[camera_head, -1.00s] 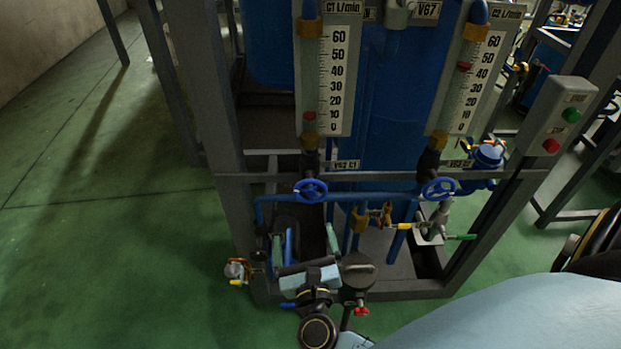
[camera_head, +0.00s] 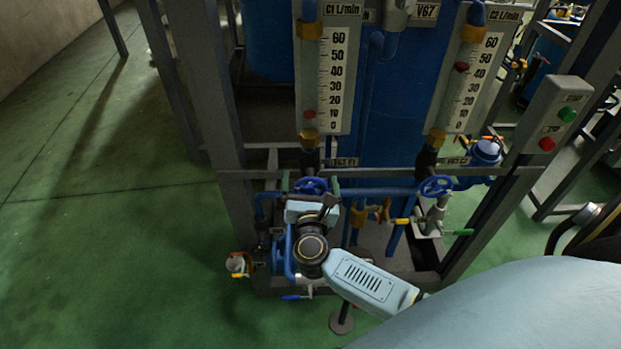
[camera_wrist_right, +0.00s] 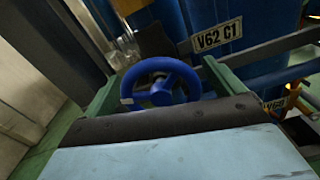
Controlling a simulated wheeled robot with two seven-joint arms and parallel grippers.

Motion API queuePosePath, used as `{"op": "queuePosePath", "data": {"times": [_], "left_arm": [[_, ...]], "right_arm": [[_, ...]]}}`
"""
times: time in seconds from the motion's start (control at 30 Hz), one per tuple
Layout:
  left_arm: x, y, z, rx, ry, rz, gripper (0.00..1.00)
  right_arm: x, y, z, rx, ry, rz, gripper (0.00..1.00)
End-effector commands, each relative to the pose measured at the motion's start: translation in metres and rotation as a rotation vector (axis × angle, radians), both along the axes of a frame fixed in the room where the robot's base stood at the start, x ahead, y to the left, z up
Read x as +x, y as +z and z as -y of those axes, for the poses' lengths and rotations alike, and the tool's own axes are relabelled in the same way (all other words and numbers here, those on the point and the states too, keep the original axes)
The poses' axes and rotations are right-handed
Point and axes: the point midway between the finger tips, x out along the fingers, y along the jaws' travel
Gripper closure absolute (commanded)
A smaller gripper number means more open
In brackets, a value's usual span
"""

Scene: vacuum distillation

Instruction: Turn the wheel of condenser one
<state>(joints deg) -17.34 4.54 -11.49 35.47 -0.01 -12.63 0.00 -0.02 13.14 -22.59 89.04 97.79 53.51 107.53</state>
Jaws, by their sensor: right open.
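The blue wheel of condenser one (camera_head: 311,184) sits below the C1 flow scale (camera_head: 333,82), partly hidden by my right gripper. My right gripper (camera_head: 310,180) is open, just in front of the wheel. Its green fingers stand to the left and right of the wheel, with the rim between them and apparently apart from them. The red float (camera_head: 310,115) in the C1 tube is low, near the bottom of the scale. My left gripper is not in view.
A second blue wheel (camera_head: 436,187) sits to the right under the C2 scale (camera_head: 478,80). A blue pipe (camera_head: 375,193) and a grey frame post (camera_head: 222,110) are close by. A switch box (camera_head: 553,115) hangs at the right. The green floor at left is clear.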

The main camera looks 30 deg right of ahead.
Motion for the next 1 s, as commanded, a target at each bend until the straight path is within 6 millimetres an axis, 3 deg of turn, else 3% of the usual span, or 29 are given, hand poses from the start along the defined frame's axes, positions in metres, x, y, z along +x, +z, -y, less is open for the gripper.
{"op": "queuePosePath", "data": {"times": [0.4, 0.73, 1.0], "left_arm": [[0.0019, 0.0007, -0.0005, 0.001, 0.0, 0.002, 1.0], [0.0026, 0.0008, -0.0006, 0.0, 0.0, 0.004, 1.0], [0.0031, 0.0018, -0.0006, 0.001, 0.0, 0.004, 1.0]], "right_arm": [[0.0067, -0.0002, 0.0043, 0.0, 0.0, 0.0, 0.08], [0.0065, -0.0001, 0.0042, 0.0, 0.0, 0.0, 0.51], [0.0064, 0.0, 0.0043, -0.022, -0.002, -0.014, 0.51]]}}
